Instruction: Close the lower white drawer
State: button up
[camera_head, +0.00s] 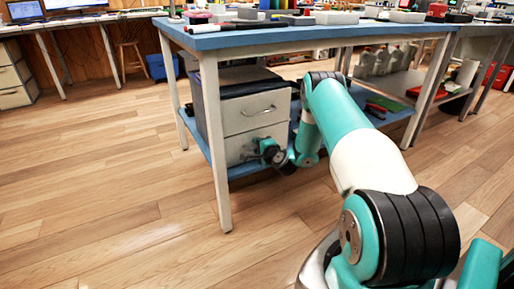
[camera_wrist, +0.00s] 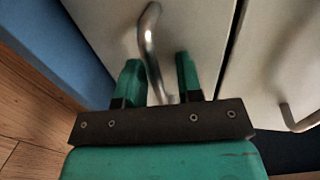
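The white drawer unit stands on the blue lower shelf under the workbench. Its lower white drawer (camera_head: 238,149) is partly hidden by my arm in the head view. In the wrist view, the lower drawer front (camera_wrist: 90,30) fills the left and middle, with its curved metal handle (camera_wrist: 150,35). My gripper (camera_wrist: 160,68) is open, one finger on each side of the handle, with gaps between. I cannot tell whether a finger touches it. In the head view my gripper (camera_head: 262,152) is at the lower drawer front. How far the drawer stands out is unclear.
The upper drawer (camera_head: 240,113) sits just above; its handle (camera_wrist: 298,122) shows at right in the wrist view. The bench leg (camera_head: 217,160) stands left of my gripper. The blue shelf (camera_head: 240,171) lies below. Wooden floor on the left is clear.

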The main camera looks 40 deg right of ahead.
jog(key=shift+s, duration=0.1)
jog(key=b+v, duration=1.6)
jog(key=v, duration=0.1)
jog(key=shift+b, duration=0.3)
jog(key=shift+a, duration=0.1)
